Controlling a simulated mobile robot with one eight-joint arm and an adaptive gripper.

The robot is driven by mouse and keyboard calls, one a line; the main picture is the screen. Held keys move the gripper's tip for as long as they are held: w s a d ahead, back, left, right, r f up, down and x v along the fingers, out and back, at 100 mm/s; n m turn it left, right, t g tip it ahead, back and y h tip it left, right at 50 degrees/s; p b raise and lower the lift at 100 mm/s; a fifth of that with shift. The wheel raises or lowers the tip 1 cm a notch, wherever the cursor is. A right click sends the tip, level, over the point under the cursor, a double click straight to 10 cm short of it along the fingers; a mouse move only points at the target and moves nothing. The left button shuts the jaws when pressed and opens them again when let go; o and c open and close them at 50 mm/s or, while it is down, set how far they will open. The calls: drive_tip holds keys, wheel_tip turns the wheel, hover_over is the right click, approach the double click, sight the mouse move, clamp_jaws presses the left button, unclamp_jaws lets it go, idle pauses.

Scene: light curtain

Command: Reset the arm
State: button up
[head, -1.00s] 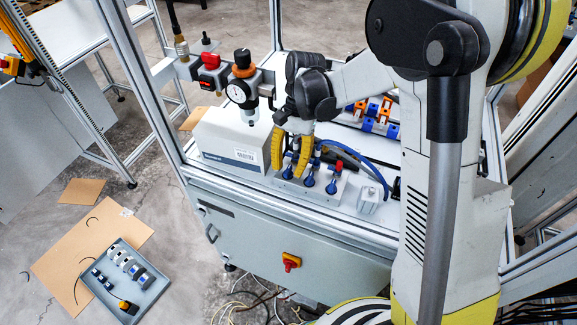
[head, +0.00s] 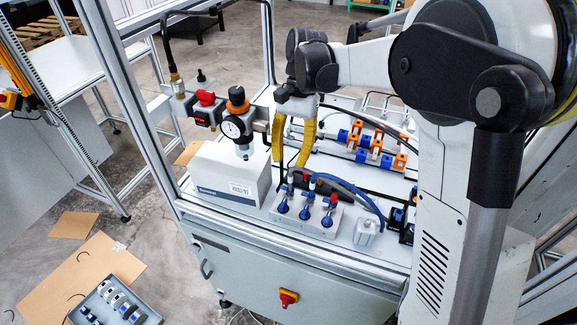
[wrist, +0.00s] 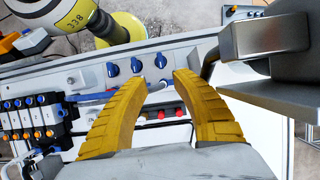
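My gripper (head: 290,158) has two yellow ribbed fingers that point down, apart, with nothing between them. In the head view it hangs above and behind the grey valve block (head: 333,228), clear of it. The wrist view also shows the open gripper (wrist: 164,84), with the block beyond the fingertips. Three blue knobs (head: 306,212) sit on the block's front, with red-topped fittings and a blue hose behind. My arm comes in from the right and hides part of the bench.
A white box (head: 215,172) stands left of the valve block. A pressure gauge (head: 233,127) and red-topped regulator are behind it. Orange and blue valves (head: 372,145) line the back. A frame post (head: 130,100) rises at left. A red-orange switch (head: 288,298) is on the cabinet front.

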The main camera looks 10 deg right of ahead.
idle(0.4)
drive_tip(key=s+d+f+n+t+h+b, duration=0.1)
drive_tip(key=s+d+n+t+b, duration=0.1)
drive_tip(key=s+t, duration=0.3)
drive_tip(key=s+d+f+n+t+h+b, duration=0.1)
drive_tip(key=s+d+n+t+b, duration=0.2)
drive_tip(key=s, duration=0.8)
drive_tip(key=d+n+t, duration=0.1)
drive_tip(key=d+t, duration=0.1)
drive_tip(key=t, duration=0.1)
drive_tip(key=shift+s+n+h, duration=0.25)
drive_tip(key=shift+n+h, duration=0.05)
